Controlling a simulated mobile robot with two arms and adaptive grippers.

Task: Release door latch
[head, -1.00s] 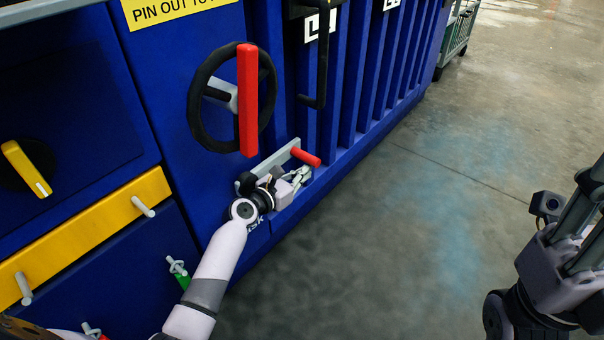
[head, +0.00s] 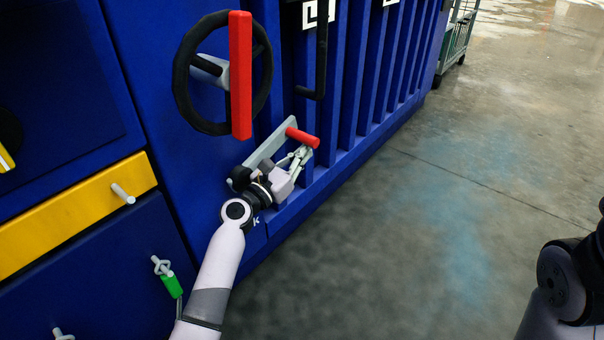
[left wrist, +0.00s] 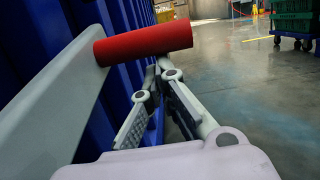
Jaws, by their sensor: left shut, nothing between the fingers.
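The latch is a flat grey lever (head: 266,148) low on the blue machine front, slanting up to the right. A red cylindrical grip (head: 303,138) sticks out from its upper end. My left gripper (head: 302,155) is just below the red grip, with its fingers shut and nothing between them. In the left wrist view the red grip (left wrist: 146,42) crosses above the fingers (left wrist: 165,68), and the grey lever (left wrist: 48,105) fills the left side. The fingertips are close under the grip; whether they touch it I cannot tell. My right gripper is out of view.
A black handwheel (head: 185,85) with a red bar (head: 241,75) sits above the lever. A black handle (head: 320,65) hangs to its right. A yellow strip (head: 75,215) with a peg is at left. Concrete floor (head: 400,240) is open at right; a cart (head: 456,40) stands far back.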

